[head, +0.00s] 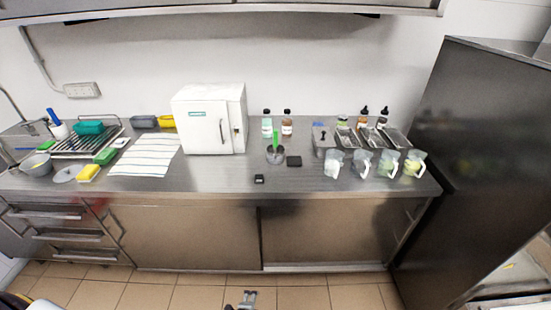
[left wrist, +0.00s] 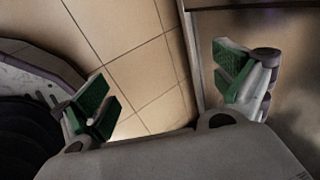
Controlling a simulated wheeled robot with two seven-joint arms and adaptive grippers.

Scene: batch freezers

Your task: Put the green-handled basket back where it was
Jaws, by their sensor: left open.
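A small round dark basket with an upright green handle (head: 275,153) stands on the steel counter, right of the white box-shaped appliance and beside a flat black block. My left gripper (left wrist: 165,92) is open in the left wrist view, with its green-padded fingers wide apart and only floor and cabinet behind them. It holds nothing and is away from the basket. A grey gripper part (head: 243,299) shows at the bottom edge of the head view; I cannot tell which arm it belongs to.
The white appliance (head: 208,121) stands at the back of the counter (head: 215,180). Two bottles stand behind the basket. Several clear jugs and metal trays are at the right, before a tall dark cabinet (head: 470,150). A rack, cloth and sponges fill the left. The front middle is mostly clear.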

